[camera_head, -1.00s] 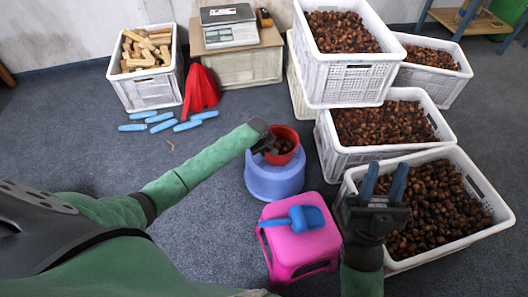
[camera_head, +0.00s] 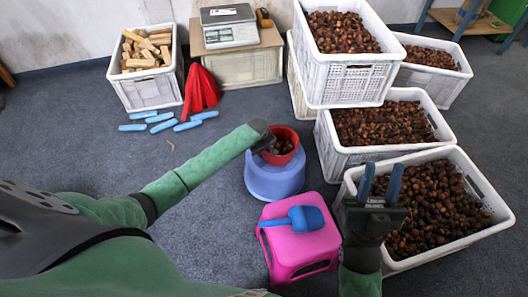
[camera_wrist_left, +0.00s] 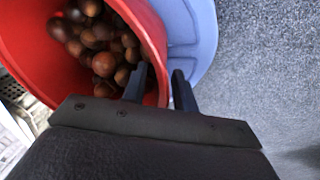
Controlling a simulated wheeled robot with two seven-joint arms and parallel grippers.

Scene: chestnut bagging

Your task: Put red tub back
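The red tub (camera_head: 284,151), holding some chestnuts, sits upright on the blue round stool (camera_head: 272,180). In the left wrist view the tub (camera_wrist_left: 40,50) fills the upper left, with chestnuts inside. My left gripper (camera_head: 266,138) is at the tub's near left rim. In the wrist view its fingers (camera_wrist_left: 161,85) straddle the tub wall, one inside and one outside, with a gap between them; contact is hard to judge. My right gripper (camera_head: 381,182) is open and empty, fingers up, in front of the near right chestnut crate.
A blue scoop (camera_head: 305,219) lies on the pink stool (camera_head: 300,247) between my arms. White crates of chestnuts (camera_head: 385,120) stand on the right. A crate of wood blocks (camera_head: 150,95), red cloth (camera_head: 202,90) and a scale (camera_head: 230,28) are behind. The floor at left is mostly clear.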

